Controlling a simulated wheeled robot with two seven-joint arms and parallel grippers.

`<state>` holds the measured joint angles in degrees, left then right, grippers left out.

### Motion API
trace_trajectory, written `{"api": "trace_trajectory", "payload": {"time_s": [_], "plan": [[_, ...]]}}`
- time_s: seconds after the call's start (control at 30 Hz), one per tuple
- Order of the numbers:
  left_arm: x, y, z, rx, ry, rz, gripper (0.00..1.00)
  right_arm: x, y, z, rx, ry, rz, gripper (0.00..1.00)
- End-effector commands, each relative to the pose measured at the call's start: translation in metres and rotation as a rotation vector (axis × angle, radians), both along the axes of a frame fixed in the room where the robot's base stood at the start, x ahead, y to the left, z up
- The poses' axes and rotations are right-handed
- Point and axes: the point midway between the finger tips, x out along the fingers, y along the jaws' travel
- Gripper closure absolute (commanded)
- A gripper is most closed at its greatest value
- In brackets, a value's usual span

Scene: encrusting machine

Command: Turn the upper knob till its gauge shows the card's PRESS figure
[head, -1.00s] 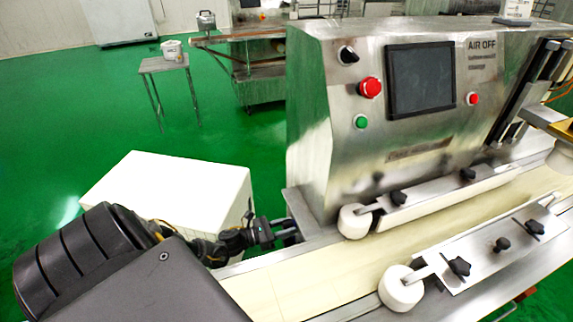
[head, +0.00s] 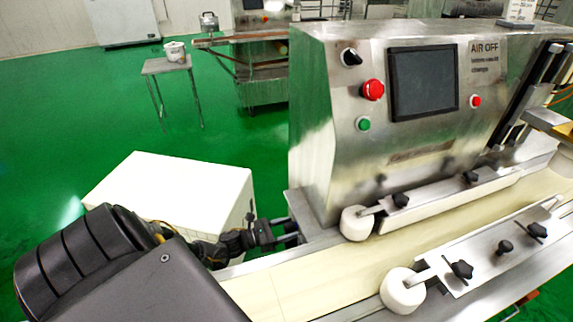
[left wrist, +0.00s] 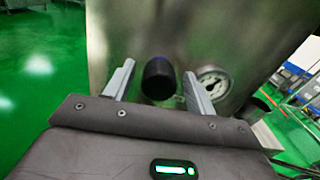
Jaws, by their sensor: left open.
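A black round knob (left wrist: 158,79) stands out from the steel machine side in the left wrist view. A round white-faced gauge (left wrist: 214,81) sits just right of it, partly covered by a finger; its reading is too small to tell. My left gripper (left wrist: 158,84) is open, with one finger on each side of the knob, and contact cannot be made out. In the head view my left gripper (head: 290,232) is at the machine's lower left end, where the knob and gauge are hidden. A small white card (head: 521,10) stands on top of the machine, its print unreadable.
The steel encrusting machine (head: 330,120) carries a dark screen (head: 424,82), a red button (head: 372,89) and a green button (head: 363,124). A conveyor belt (head: 330,285) runs along its front. A white box (head: 170,190) stands beside my left arm.

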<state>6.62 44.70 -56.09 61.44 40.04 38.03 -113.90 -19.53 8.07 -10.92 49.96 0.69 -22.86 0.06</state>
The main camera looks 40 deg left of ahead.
Motion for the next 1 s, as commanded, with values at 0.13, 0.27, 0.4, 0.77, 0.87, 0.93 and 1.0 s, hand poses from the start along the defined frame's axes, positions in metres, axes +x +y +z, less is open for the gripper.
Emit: {"api": "trace_trajectory", "payload": {"time_s": [0.13, 0.27, 0.4, 0.77, 0.87, 0.93, 1.0], "plan": [[-0.016, 0.008, -0.001, 0.001, 0.003, -0.002, 0.45, 0.001, 0.0, -0.001, 0.0, 0.002, 0.0, 0.64], [-0.04, 0.02, -0.002, 0.002, 0.006, -0.001, 0.45, 0.003, 0.001, -0.001, -0.001, 0.006, -0.001, 0.64], [-0.065, 0.033, -0.002, 0.001, 0.005, -0.001, 0.45, 0.013, 0.004, 0.002, 0.004, -0.006, -0.001, 0.64], [-0.096, 0.05, 0.0, 0.001, 0.002, 0.0, 0.45, 0.017, 0.013, 0.007, 0.012, -0.005, -0.004, 0.64], [-0.097, 0.05, 0.0, 0.0, 0.001, 0.0, 0.45, 0.019, 0.013, 0.008, 0.013, -0.009, -0.004, 0.64], [-0.097, 0.05, 0.0, 0.0, 0.001, 0.0, 0.45, 0.021, 0.013, 0.008, 0.013, -0.012, -0.004, 0.64], [-0.096, 0.05, 0.0, 0.0, 0.001, 0.0, 0.45, 0.021, 0.013, 0.008, 0.014, -0.013, -0.005, 0.64]]}}
